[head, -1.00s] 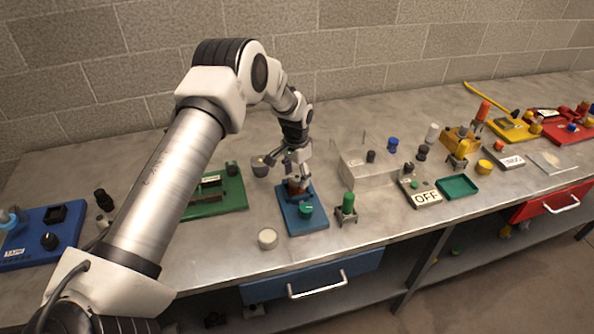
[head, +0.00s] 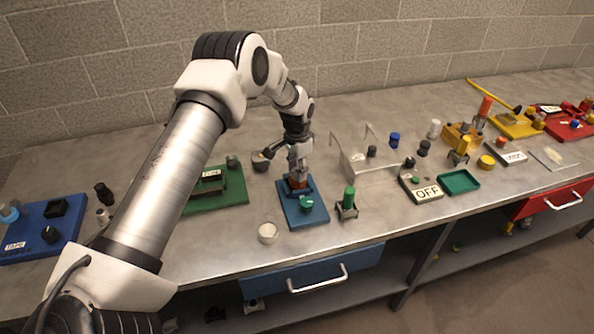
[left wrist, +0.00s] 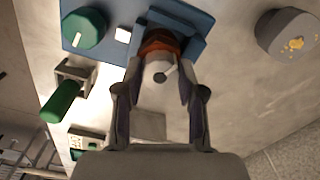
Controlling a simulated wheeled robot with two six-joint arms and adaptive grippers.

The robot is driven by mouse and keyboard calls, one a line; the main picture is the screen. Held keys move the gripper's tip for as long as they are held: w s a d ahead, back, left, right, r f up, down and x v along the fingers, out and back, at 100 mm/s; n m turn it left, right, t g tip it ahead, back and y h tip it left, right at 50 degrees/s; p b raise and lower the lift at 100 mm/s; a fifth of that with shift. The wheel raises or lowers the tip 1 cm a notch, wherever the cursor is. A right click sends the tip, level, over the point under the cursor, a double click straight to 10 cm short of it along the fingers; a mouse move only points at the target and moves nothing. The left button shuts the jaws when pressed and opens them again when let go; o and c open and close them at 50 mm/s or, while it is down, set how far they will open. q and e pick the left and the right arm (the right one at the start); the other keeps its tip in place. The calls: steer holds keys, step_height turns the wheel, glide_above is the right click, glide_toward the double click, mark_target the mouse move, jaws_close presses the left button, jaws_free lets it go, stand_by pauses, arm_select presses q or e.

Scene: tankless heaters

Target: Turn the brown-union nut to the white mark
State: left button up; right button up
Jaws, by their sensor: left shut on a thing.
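The brown union nut (left wrist: 160,42) sits in a blue holder on the blue board (left wrist: 198,20). It also shows as a small reddish-brown piece in the head view (head: 299,182). My left gripper (left wrist: 160,75) reaches down over it, with one finger on each side, shut on it. A pale round piece with a dark centre and a short light line (left wrist: 168,71) shows between the fingers. A white mark (left wrist: 122,34) lies on the blue board beside the nut, towards the green knob (left wrist: 84,28). The fingers hide the nut's sides. My right gripper is not in view.
A green-handled part on a grey bracket (head: 348,205) stands right of the blue board. A pale round cup (head: 267,233) is at its front left. A grey round piece (left wrist: 288,35) stands behind. A clear box (head: 372,160) and a green board (head: 225,190) flank the arm.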

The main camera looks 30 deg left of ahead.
arm_select(q)
steer(key=m+b, duration=0.2)
steer(key=m, duration=0.1)
steer(key=shift+f, duration=0.35)
steer(key=m+b, duration=0.1)
steer(key=m, duration=0.2)
steer(key=shift+s+m+b, duration=0.1)
steer(key=shift+m+b, duration=0.2)
steer(key=m+b, duration=0.1)
steer(key=m, duration=0.2)
steer(key=shift+m, duration=0.4)
steer(key=shift+m+b, duration=0.45)
steer(key=shift+m, duration=1.65)
steer(key=o, duration=1.1)
steer(key=shift+o, duration=0.2)
steer(key=shift+r, duration=0.1)
